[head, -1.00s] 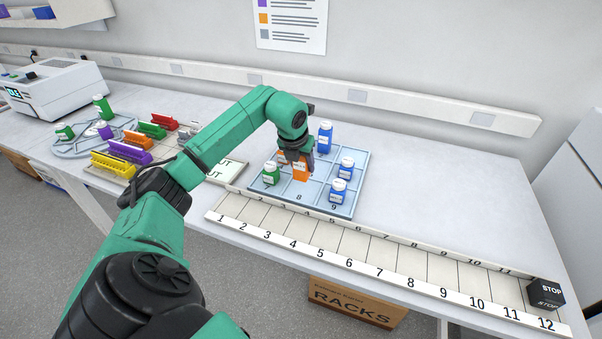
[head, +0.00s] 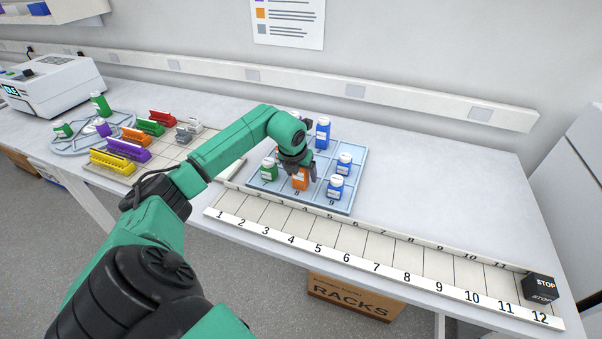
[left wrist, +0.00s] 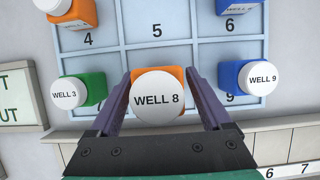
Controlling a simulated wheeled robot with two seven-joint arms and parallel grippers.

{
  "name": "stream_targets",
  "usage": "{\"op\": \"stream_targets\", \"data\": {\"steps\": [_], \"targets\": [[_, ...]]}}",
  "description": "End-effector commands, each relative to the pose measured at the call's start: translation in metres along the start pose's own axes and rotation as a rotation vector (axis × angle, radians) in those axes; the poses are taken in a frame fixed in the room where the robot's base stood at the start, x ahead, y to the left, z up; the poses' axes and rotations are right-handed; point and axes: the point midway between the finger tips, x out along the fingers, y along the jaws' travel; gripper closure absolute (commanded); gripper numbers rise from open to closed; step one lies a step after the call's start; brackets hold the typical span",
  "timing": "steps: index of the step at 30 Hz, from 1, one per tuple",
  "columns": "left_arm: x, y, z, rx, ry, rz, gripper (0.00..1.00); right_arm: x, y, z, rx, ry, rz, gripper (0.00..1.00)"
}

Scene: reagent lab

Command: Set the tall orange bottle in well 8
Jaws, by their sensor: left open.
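The tall orange bottle (head: 300,181) stands upright in the front middle compartment of the blue tray (head: 340,209), the one marked 8 in the head view. In the left wrist view its white cap (left wrist: 158,100) reads WELL 8 and hides the number beneath. My left gripper (head: 299,170) is over the bottle, fingers pointing down. In the left wrist view its two fingers (left wrist: 160,84) are open, one on each side of the bottle, with small gaps visible beside the cap. My right gripper is not in view.
A green bottle (head: 268,171) stands in the compartment left of the orange one, and a blue bottle (head: 335,188) in compartment 9 to its right. More blue bottles (head: 322,134) stand behind. A numbered rail (head: 365,250) runs along the front.

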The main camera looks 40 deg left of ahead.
Motion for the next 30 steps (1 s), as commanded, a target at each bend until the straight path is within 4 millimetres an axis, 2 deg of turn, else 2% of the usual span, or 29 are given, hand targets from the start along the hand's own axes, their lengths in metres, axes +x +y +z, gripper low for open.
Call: {"op": "stream_targets", "data": {"steps": [2, 5, 15, 18, 30], "targets": [[-0.006, 0.0, 0.002, 0.0, 0.0, -0.001, 0.18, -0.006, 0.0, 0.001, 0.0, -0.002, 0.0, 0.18], [-0.016, 0.001, 0.002, 0.002, -0.004, 0.001, 0.18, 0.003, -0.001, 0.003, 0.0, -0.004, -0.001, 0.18], [-0.104, 0.0, 0.002, 0.0, -0.005, 0.001, 0.18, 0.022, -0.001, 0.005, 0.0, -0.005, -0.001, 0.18], [-0.118, 0.0, 0.002, 0.001, -0.003, 0.0, 0.18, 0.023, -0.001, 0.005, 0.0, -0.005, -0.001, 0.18], [-0.123, 0.0, 0.001, 0.0, 0.0, 0.0, 0.18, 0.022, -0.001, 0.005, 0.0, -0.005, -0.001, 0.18]]}}
